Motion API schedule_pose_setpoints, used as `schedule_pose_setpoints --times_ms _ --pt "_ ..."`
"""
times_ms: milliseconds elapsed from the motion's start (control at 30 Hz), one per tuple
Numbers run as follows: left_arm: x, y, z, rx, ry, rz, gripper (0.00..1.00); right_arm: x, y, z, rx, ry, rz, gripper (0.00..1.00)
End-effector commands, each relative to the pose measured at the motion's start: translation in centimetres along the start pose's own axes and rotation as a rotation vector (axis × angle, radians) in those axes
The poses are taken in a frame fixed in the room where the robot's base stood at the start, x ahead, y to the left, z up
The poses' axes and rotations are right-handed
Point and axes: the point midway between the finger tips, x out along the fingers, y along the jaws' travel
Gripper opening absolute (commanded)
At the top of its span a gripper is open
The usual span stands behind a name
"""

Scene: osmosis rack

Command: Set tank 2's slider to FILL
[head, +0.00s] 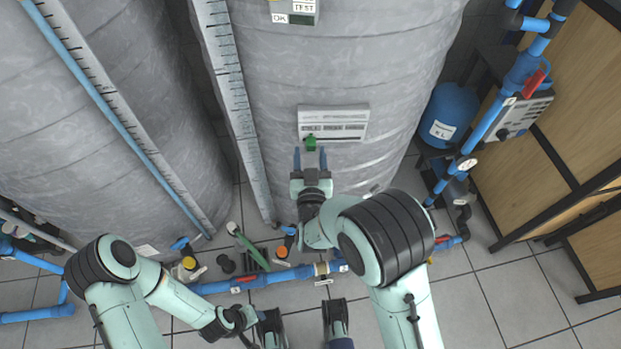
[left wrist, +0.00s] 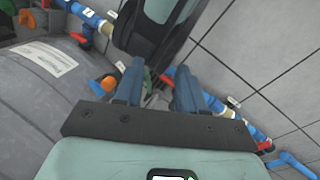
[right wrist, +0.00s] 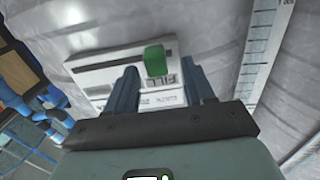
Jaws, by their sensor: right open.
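Tank 2's control panel (head: 333,123) is a pale plate on the curved middle tank (head: 345,60), with a row of small labels. The green slider knob (head: 311,143) sticks out at the panel's lower left. My right gripper (head: 310,158) is open just below the knob, pointing at it. In the right wrist view the knob (right wrist: 155,60) shows between and beyond the open fingers (right wrist: 160,85), beside a label that seems to read FILL (right wrist: 163,85). Whether a finger touches the knob cannot be told. My left gripper (left wrist: 155,85) is open and empty, low above the floor pipes.
Another large grey tank (head: 90,100) stands at left, with a ruler strip (head: 235,95) on the middle tank's left side. Blue pipes (head: 265,278) with valves run along the floor. A blue vessel (head: 450,115) stands at right. Tiled floor is free at lower right.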

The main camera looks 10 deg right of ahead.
Motion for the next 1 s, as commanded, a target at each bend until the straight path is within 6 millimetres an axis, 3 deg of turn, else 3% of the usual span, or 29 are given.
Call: schedule_pose_setpoints --times_ms 300,500,1000 --pt "-0.7 0.3 0.9 0.003 -0.027 0.002 0.39 -7.3 -0.2 0.0 0.001 -0.003 -0.006 0.53" --pt "-0.7 0.3 1.1 0.003 -0.031 0.002 0.39 -10.1 -0.2 0.0 0.001 -0.001 -0.005 0.53" --pt "-0.7 0.3 1.1 0.003 -0.032 0.002 0.39 -10.9 -0.1 0.0 0.0 0.0 -0.004 0.53"
